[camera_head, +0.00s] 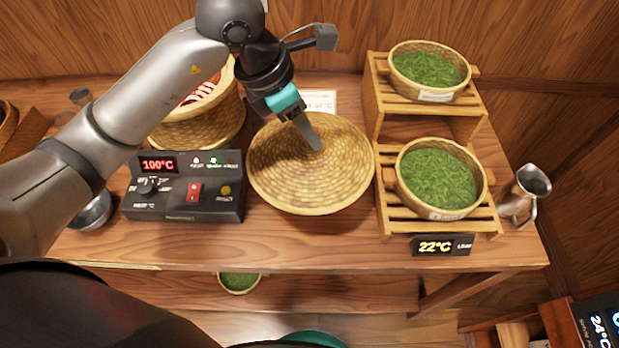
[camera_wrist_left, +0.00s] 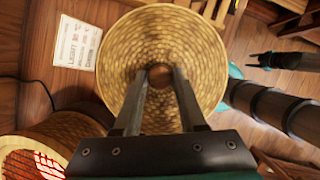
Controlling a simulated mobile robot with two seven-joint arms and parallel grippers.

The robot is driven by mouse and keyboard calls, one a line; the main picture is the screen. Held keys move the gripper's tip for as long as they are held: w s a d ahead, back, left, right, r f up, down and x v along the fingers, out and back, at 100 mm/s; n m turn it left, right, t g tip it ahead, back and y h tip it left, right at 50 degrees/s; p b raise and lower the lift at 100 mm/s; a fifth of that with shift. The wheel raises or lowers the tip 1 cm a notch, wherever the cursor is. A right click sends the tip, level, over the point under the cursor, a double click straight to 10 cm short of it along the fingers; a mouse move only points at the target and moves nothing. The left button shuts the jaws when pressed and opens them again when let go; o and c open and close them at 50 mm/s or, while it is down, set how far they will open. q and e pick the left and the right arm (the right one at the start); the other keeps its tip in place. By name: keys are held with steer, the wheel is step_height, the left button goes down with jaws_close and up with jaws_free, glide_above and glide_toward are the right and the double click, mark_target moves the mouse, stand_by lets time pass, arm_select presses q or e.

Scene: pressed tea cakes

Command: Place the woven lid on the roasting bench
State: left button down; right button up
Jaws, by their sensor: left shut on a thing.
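The round woven lid (camera_head: 325,185) is tan straw with a knob at its middle. It shows in the head view over the middle of the wooden roasting bench (camera_head: 300,245), between the control box and the tray rack. My left gripper (camera_head: 316,144) reaches down to the lid's middle and is shut on its knob. In the left wrist view the fingers (camera_wrist_left: 160,85) close around the dark knob in front of the lid (camera_wrist_left: 205,60). Whether the lid touches the bench is hard to tell. My right gripper is only a small dark shape (camera_wrist_left: 256,60) in the wrist view, its fingers unclear.
A woven roasting basket (camera_head: 205,130) with a red glow stands left of the lid. The control box (camera_head: 185,190) reads 100°C. The wooden rack (camera_head: 385,215) with two baskets of green leaves stands close on the right. A metal pitcher (camera_head: 523,195) stands beyond it.

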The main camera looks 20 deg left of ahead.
mark_target(307, 160)
arm_select(q)
step_height(307, 160, down, 8)
steer(key=shift+f+b, duration=0.1)
steer(key=shift+b, duration=0.3)
steer(key=shift+d+f+b, duration=0.1)
steer(key=shift+f+b, duration=0.2)
steer(key=shift+f, duration=2.3)
steer(key=shift+f, duration=0.15)
steer(key=shift+c, duration=2.4)
jaws_free()
